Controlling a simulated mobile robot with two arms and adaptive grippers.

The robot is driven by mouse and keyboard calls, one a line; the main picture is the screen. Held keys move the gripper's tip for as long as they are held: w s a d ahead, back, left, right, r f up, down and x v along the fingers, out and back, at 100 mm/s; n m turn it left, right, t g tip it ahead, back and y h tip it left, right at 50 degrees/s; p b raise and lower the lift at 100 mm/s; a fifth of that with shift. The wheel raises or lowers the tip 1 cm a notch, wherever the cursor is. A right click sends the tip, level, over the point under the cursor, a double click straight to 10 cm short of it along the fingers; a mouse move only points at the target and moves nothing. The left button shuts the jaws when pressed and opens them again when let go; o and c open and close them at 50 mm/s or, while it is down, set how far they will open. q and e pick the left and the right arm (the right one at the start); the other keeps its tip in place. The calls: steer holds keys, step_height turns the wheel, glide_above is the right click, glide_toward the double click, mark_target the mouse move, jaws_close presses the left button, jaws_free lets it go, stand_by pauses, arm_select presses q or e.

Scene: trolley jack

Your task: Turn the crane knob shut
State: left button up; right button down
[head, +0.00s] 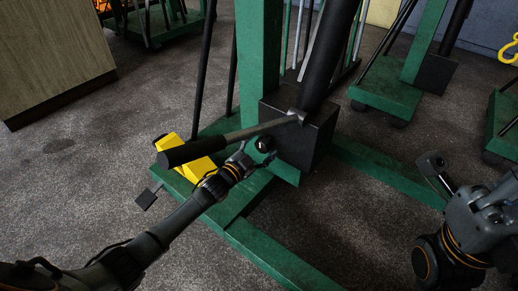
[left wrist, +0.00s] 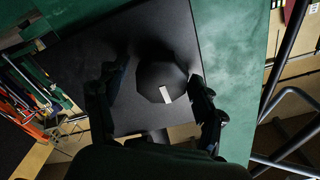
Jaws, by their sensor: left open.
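The crane knob (head: 264,143) is a small dark knob on the front of a black block at the foot of the green crane post. In the left wrist view the knob (left wrist: 161,77) is a black, many-sided cap with a short white mark near its lower edge. My left gripper (head: 256,158) is open in front of the knob. In the left wrist view its two fingers stand on either side of the knob, the right one close to its edge; contact cannot be told.
The black block (head: 312,142) carries the knob. A grey lever with a black grip (head: 188,152) slants above my left gripper. A yellow part (head: 197,170) sits on the green base (head: 270,250). Other green frames (head: 385,92) stand behind. Floor is free at left.

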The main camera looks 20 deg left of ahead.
arm_select(q)
steer(key=v, duration=1.2)
